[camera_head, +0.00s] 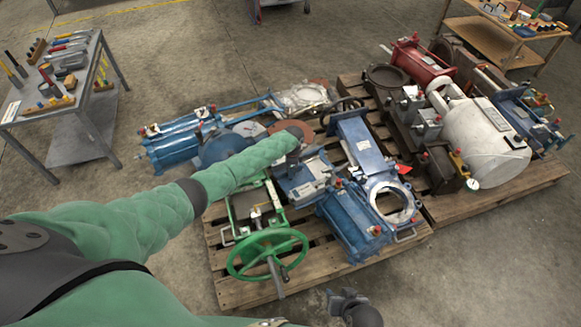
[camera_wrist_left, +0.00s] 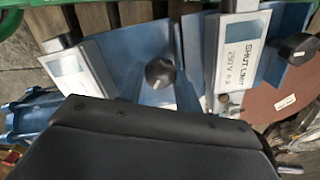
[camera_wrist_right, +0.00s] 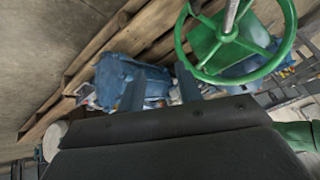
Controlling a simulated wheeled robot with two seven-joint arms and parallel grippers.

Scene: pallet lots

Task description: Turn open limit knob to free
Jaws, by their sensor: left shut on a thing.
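In the left wrist view, a black knob (camera_wrist_left: 160,73) stands on a blue housing beside a pale plate (camera_wrist_left: 100,62) whose wording I cannot read. My left gripper (camera_wrist_left: 160,88) is around this knob, one finger on each side, shut on it. A second plate (camera_wrist_left: 250,55) reads "SHUT LIMIT", with another black knob (camera_wrist_left: 300,47) at its right. In the head view, the blue housing (camera_head: 308,182) sits on the pallet just below my left gripper (camera_head: 300,148); the knobs are too small there. My right gripper (camera_head: 345,298) is low, in front of the pallet, open and empty.
A green handwheel (camera_head: 267,255) stands at the pallet's near side, also above my right fingers in the right wrist view (camera_wrist_right: 235,70). A blue valve (camera_head: 355,225) lies right of the housing. A tool table (camera_head: 85,115) is at the left.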

